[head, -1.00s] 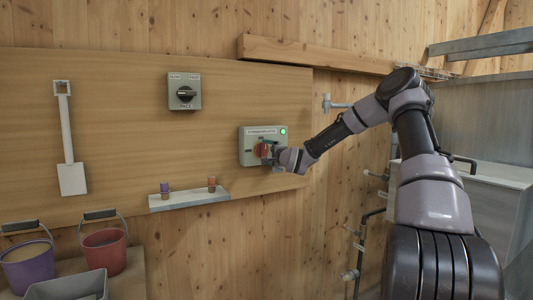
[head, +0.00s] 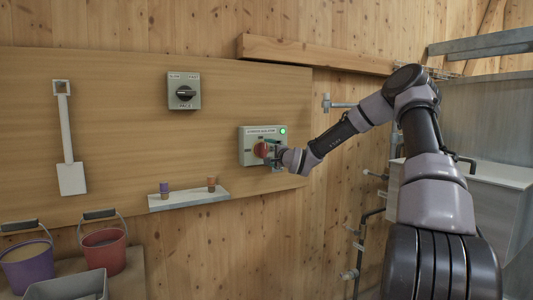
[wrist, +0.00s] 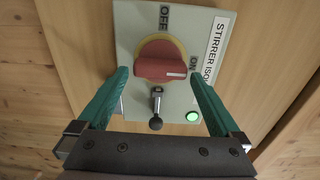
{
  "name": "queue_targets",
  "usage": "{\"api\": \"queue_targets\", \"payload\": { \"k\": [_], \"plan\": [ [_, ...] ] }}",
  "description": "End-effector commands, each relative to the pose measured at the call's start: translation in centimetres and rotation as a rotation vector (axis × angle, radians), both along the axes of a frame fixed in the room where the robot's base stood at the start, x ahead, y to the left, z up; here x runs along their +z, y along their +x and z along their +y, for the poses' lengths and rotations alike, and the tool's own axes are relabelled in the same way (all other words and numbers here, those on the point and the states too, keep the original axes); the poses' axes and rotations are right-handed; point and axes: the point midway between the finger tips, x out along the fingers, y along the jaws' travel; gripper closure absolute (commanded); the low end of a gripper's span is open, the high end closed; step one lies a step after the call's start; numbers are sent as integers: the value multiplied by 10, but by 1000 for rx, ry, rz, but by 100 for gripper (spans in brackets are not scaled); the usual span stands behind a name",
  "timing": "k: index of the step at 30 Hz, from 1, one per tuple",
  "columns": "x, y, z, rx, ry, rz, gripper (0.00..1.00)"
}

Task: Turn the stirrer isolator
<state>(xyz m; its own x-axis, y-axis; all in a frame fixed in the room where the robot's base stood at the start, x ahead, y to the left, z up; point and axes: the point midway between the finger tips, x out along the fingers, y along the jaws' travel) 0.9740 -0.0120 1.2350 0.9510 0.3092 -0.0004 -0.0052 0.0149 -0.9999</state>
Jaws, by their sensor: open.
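The stirrer isolator (head: 247,143) is a grey-green box on the wooden board, with a red rotary knob (wrist: 160,62) on a yellow ring. The knob's white mark points right, towards ON. A green lamp (wrist: 193,116) is lit. A small metal stub with a black ball (wrist: 156,124) sits below the knob. My gripper (wrist: 160,75) is open, its green fingers on either side of the knob with gaps showing.
Another grey switch box (head: 184,91) with a black knob is higher on the left. A small shelf (head: 190,201) holds two little coloured items below. A white shovel (head: 67,140) hangs left, above buckets (head: 104,246). Pipes and valves (head: 356,245) line the right.

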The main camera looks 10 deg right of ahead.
Motion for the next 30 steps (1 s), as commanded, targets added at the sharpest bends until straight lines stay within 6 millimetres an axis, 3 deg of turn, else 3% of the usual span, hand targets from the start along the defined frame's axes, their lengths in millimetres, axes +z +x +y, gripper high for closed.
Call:
{"api": "queue_targets", "payload": {
  "k": [6, 12, 26, 30],
  "plan": [
    [-1, -44, -16, -3, 0, 4, 0],
    [-1, -73, -25, -2, 0, 3, 0],
    [-1, -83, -27, 0, -1, 3, 0],
    [-7, -88, -17, 22, -74, 34, 0]
  ]
}}
